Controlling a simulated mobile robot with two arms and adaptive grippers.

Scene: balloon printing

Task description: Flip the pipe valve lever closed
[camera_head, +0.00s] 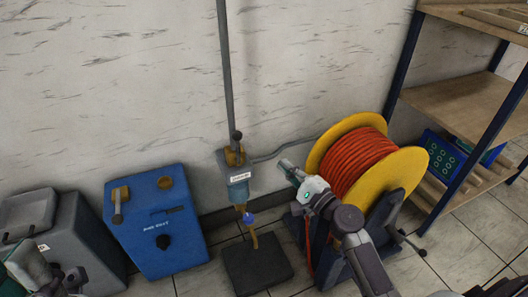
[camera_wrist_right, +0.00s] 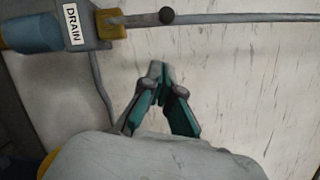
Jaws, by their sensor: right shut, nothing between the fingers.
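A grey vertical pipe (camera_head: 226,75) runs down the wall to a brass valve (camera_head: 235,158) above a grey block with a white label. The label reads DRAIN (camera_wrist_right: 72,25) in the right wrist view. The valve lever ends in a dark round knob (camera_head: 237,135), which points up along the pipe; the knob (camera_wrist_right: 166,16) also lies over the pipe in the wrist view. My right gripper (camera_head: 286,167) is shut and empty, right of the valve and apart from it. Its fingertips (camera_wrist_right: 157,70) meet in the wrist view. My left gripper (camera_head: 72,279) is at the lower left, its jaws unclear.
A yellow reel (camera_head: 408,172) with orange hose stands behind my right arm. A blue machine (camera_head: 150,232) and a grey case (camera_head: 55,238) stand at left. A dark pad (camera_head: 257,268) lies below the valve. A shelf (camera_head: 455,85) is at right. The wall beside the pipe is bare.

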